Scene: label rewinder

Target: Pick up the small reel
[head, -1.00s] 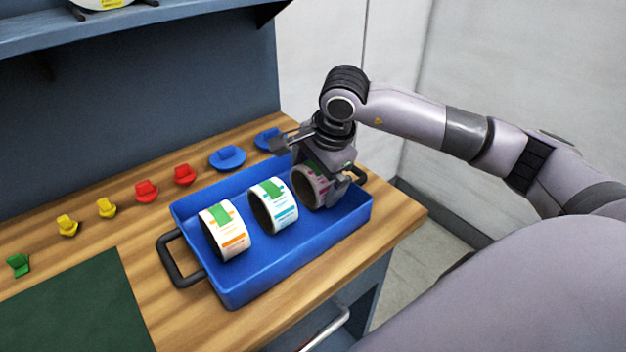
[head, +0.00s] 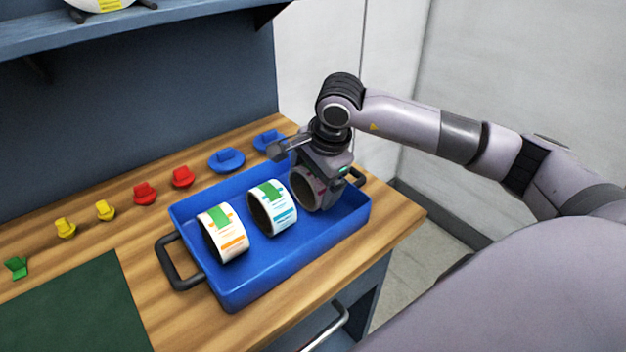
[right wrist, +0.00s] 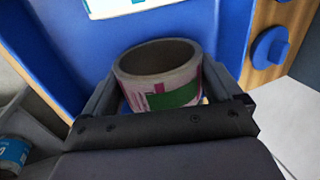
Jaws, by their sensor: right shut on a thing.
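Three label reels stand on edge in a row in a blue tray (head: 240,289). The right-hand reel (head: 303,188) is partly covered by my right gripper (head: 322,190). In the right wrist view this reel (right wrist: 160,85) has a white and magenta label with a green patch, and the fingers are shut on its two sides. The middle reel (head: 281,215), with a blue and white label, and the left reel (head: 232,240), with an orange and white label, stand apart from the gripper. My left gripper is out of view.
Green, yellow, red and blue pieces, such as a blue one (head: 227,161), line the back of the wooden bench (head: 110,243). A dark green mat (head: 75,312) lies at the left. The tray has black handles (head: 172,265). A shelf (head: 150,22) hangs above.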

